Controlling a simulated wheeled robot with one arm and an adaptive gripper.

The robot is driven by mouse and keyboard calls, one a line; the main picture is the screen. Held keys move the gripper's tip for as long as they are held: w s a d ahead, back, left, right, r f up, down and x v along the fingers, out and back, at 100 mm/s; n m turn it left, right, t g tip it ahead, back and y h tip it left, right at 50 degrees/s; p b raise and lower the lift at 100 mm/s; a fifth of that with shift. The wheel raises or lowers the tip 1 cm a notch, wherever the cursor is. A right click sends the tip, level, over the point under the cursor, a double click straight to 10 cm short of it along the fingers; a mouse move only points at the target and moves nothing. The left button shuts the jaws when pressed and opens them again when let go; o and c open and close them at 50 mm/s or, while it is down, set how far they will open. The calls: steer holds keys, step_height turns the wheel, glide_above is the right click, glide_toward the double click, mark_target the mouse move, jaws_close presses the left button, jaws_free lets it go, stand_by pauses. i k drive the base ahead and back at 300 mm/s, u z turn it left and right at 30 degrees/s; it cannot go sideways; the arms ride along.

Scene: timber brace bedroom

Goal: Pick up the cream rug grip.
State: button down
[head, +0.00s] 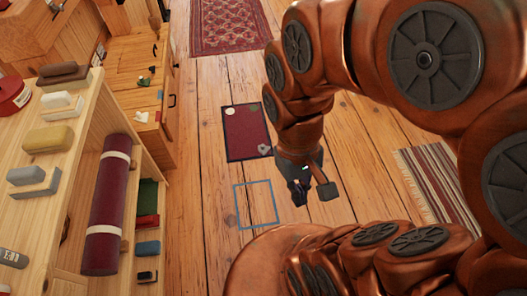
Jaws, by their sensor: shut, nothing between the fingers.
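A small round cream piece, which looks like the cream rug grip (230,112), lies at the far left corner of a dark red mat (240,135) on the plank floor. A green piece (255,107) is at the mat's far right corner and a grey piece (264,149) is near its near right corner. My gripper (303,190) points down over the floor, to the right of and nearer than the mat. It is shut and empty, well apart from the cream piece.
A blue square outline (256,204) marks the floor left of my gripper. A wooden shelf (105,105) with a rolled maroon rug (107,200) and several blocks stands at left. A patterned rug (230,25) and a striped rug (437,180) lie beyond and right.

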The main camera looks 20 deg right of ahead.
mark_target(143, 117)
steer(key=z, duration=0.5)
steer(key=i, duration=1.75)
steer(key=u, duration=2.5)
steer(key=i, duration=0.4)
steer(key=u, duration=0.1)
